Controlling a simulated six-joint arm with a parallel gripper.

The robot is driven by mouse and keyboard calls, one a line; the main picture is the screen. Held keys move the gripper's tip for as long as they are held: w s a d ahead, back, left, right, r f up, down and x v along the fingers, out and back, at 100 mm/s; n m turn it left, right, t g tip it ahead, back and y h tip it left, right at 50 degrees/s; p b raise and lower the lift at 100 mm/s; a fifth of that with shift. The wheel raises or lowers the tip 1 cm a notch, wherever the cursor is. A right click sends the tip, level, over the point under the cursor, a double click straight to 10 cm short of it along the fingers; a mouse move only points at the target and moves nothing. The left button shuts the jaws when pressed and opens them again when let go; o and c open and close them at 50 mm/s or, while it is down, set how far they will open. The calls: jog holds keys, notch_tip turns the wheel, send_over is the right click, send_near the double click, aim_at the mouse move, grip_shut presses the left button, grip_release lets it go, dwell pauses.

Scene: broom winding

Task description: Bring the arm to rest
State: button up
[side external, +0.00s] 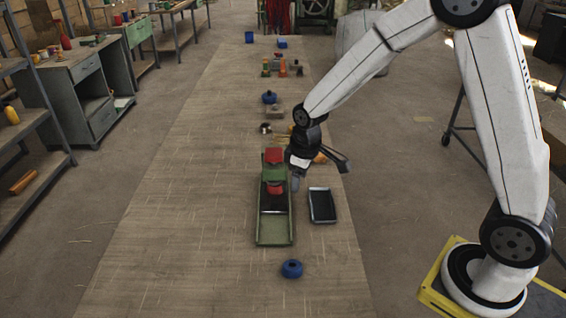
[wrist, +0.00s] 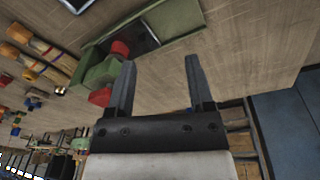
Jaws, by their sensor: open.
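My gripper (wrist: 158,80) is open and empty in the wrist view, its two dark fingers well apart. In the side view my gripper (side external: 296,180) hangs at the end of my arm, just right of a green machine (side external: 274,238) with red parts on the long table (side external: 180,240). In the wrist view the green machine (wrist: 98,72) shows behind and left of the left finger. I cannot tell from these views how far the fingers are from it.
A black tray (side external: 322,206) lies right of the machine. A blue round object (side external: 292,269) sits in front, another (side external: 269,97) farther back. Several small items stand along the table's far part. The table's left side is clear. Shelves and a cabinet (side external: 88,85) stand at left.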

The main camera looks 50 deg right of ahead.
jog(key=s+a+r+m+t, duration=0.1)
jog(key=s+m, duration=0.3)
jog(key=s, duration=0.9)
jog(key=shift+s+r, duration=0.35)
jog(key=shift+r, duration=0.35)
